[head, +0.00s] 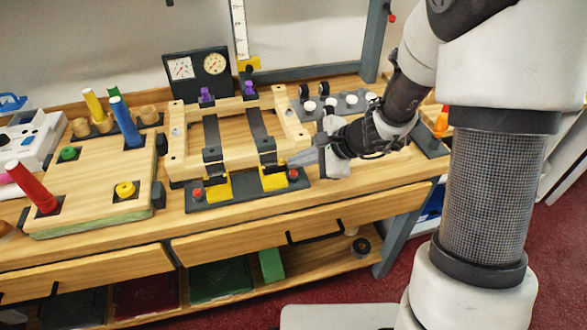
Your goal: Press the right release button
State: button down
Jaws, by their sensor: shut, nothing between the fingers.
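A wooden frame (180,166) with two dark rails stands on a dark base plate (240,194) on the bench. The right release button (293,174) is a small red knob at the plate's right end. A like red button, the left one (197,194), sits near the plate's left end. Yellow blocks (274,180) lie at the front ends of the rails. My gripper (289,162) is shut and empty. It comes in from the right, with its tips just above and beside the right button. Whether they touch it I cannot tell.
A wooden board with coloured pegs (88,190) stands at the left. Two gauges (198,66) stand behind the frame. A dark panel with white knobs (345,102) lies behind my gripper. The bench's front strip (330,192) is clear.

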jog(key=shift+r, duration=0.15)
jog(key=shift+r+p, duration=1.7)
jog(key=shift+r, duration=0.75)
